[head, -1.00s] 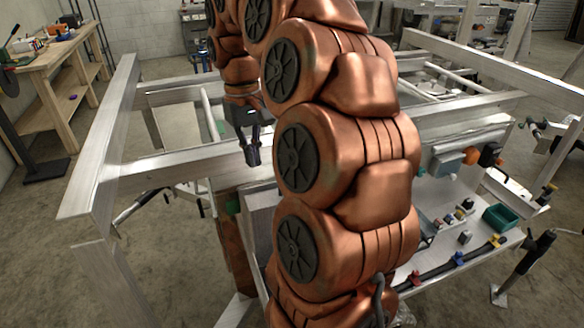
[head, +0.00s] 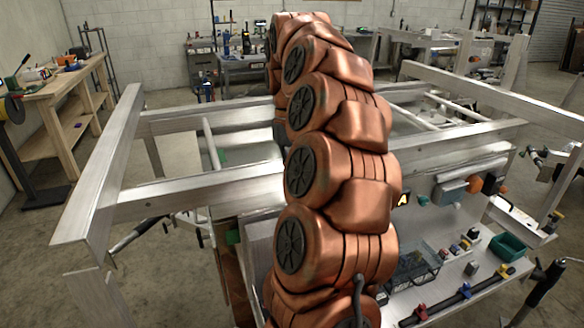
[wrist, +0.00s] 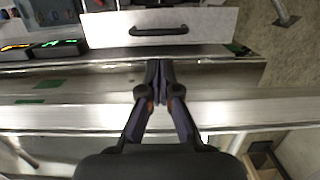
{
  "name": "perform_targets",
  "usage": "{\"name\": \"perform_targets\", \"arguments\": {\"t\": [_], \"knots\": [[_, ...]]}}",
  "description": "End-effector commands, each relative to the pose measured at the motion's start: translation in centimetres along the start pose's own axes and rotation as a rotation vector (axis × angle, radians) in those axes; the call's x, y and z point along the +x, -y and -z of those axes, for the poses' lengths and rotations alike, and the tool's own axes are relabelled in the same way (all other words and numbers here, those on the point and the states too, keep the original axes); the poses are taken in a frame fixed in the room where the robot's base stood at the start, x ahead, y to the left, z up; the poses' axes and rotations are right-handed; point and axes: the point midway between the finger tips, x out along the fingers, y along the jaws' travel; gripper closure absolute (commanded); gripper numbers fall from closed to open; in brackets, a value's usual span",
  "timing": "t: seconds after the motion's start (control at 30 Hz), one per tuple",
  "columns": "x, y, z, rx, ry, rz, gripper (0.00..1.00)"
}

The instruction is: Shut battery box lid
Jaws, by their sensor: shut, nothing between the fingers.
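In the wrist view my gripper (wrist: 159,80) is shut and empty, its fingertips together over a metal rail. Beyond the fingertips is a pale metal panel (wrist: 215,25) with a black bar handle (wrist: 158,30). It may be part of the battery box, but I cannot tell whether it is the lid. The fingers look apart from the handle. In the head view my copper arm hides the gripper. A grey box-like surface (head: 260,240) shows beside the arm's lower left; whether it is the battery box is unclear.
Aluminium trailer rails (head: 200,190) surround the arm. To the right are a green bin (head: 508,246), a wire basket (head: 415,266) and small coloured parts on a panel. The wrist view shows lit displays (wrist: 58,48) at upper left. A wooden workbench (head: 55,95) stands at far left.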

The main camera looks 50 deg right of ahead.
Motion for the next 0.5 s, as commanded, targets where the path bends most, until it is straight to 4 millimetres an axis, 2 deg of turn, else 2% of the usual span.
{"name": "perform_targets", "arguments": {"t": [0.5], "knots": [[4.5, 0.0, -0.1, -0.002, 0.003, 0.0, 1.0]]}}
